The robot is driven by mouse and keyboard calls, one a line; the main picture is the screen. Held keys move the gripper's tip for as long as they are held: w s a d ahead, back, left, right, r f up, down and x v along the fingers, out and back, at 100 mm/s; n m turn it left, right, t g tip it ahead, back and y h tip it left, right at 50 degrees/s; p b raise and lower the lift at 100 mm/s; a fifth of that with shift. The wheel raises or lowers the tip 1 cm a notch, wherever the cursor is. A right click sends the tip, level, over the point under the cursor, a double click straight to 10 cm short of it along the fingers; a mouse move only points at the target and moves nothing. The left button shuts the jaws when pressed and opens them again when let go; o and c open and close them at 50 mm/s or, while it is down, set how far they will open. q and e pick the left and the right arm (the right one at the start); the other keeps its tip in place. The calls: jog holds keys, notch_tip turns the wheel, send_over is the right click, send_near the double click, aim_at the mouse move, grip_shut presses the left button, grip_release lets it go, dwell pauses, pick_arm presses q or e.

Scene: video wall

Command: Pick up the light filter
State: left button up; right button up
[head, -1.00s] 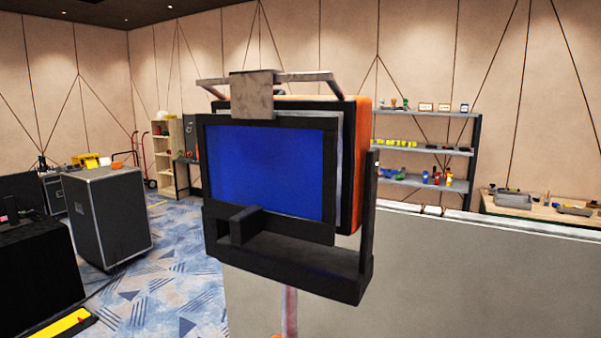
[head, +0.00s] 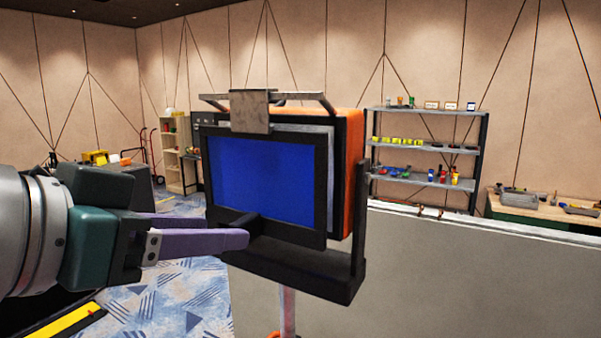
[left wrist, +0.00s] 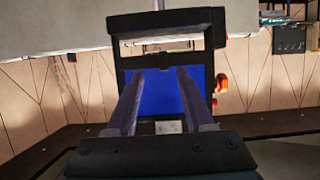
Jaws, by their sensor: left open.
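The light filter (head: 265,182) is a blue pane in a black frame with a black tab (head: 257,226) at its lower edge. It sits at the front of an orange-backed lamp (head: 357,170). My left gripper (head: 240,238) comes in from the left, its purple fingers beside the tab. In the left wrist view, which is upside down, the two fingers (left wrist: 160,75) stand apart in front of the blue pane (left wrist: 165,102). The small tab (left wrist: 155,60) shows near and between the tips; I cannot tell whether they touch it. My right gripper is out of view.
A metal clip (head: 250,110) sits over the lamp's top edge. The lamp stands on a pole (head: 287,310). A grey panel (head: 430,270) is close behind it on the right. A shelf (head: 425,148) and a workbench (head: 545,213) stand farther back.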

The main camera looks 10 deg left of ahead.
aim_at(235, 224)
pick_arm(q)
jog(key=p+x, duration=0.4)
jog(key=shift+w+a+r, duration=0.1)
jog(key=shift+w+a, duration=0.05)
jog(key=shift+w, duration=0.3)
jog(key=shift+w+f, duration=0.3)
jog(key=shift+c, duration=0.3)
grip_shut()
